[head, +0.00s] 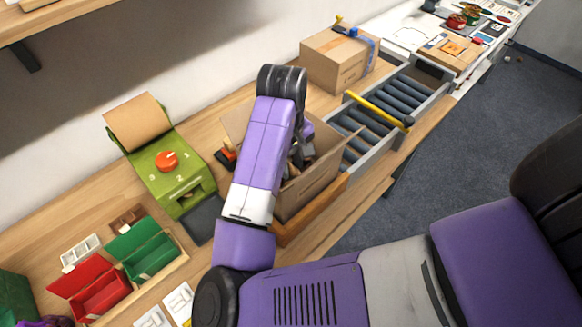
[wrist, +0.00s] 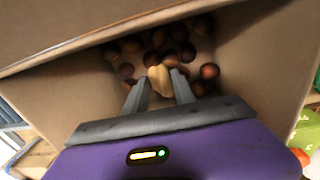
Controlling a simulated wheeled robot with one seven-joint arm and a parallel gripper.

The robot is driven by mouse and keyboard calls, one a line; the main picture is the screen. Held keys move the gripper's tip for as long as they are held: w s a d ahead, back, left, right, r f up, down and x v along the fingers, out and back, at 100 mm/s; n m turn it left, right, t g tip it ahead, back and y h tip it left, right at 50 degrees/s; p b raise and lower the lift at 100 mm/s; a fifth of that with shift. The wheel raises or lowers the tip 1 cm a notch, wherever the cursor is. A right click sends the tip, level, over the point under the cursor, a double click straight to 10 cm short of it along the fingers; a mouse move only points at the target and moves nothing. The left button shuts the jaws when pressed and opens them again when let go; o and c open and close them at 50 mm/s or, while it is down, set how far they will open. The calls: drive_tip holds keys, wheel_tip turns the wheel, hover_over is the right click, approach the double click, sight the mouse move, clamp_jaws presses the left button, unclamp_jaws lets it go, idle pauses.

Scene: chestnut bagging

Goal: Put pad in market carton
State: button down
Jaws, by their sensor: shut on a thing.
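The market carton (head: 312,187) is an open brown cardboard box on the bench, its flaps raised. In the wrist view its walls (wrist: 75,92) surround my gripper (wrist: 160,86), which points down into it. My gripper is shut on a small tan piece, seemingly the pad (wrist: 159,75), held between the fingertips. Several brown chestnuts (wrist: 181,34) lie at the carton's bottom around and beyond the pad. I cannot tell whether the pad touches them. In the head view my arm hides the gripper and most of the carton's inside.
A green dispenser (head: 178,172) with an orange knob stands left of the carton. A roller conveyor (head: 385,108) with a yellow bar lies to the right, with a closed cardboard box (head: 338,60) behind. Red (head: 100,291) and green (head: 150,258) boxes sit at front left.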

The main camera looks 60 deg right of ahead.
drive_tip(key=shift+f, duration=0.8)
drive_tip(key=shift+f, duration=0.15)
drive_tip(key=c, duration=1)
unclamp_jaws()
drive_tip(key=shift+c, duration=0.2)
wheel_tip(320, 180, up, 12)
drive_tip(key=shift+w+a+p, duration=0.15)
drive_tip(key=shift+a+p, duration=0.2)
drive_tip(key=shift+a, duration=0.1)
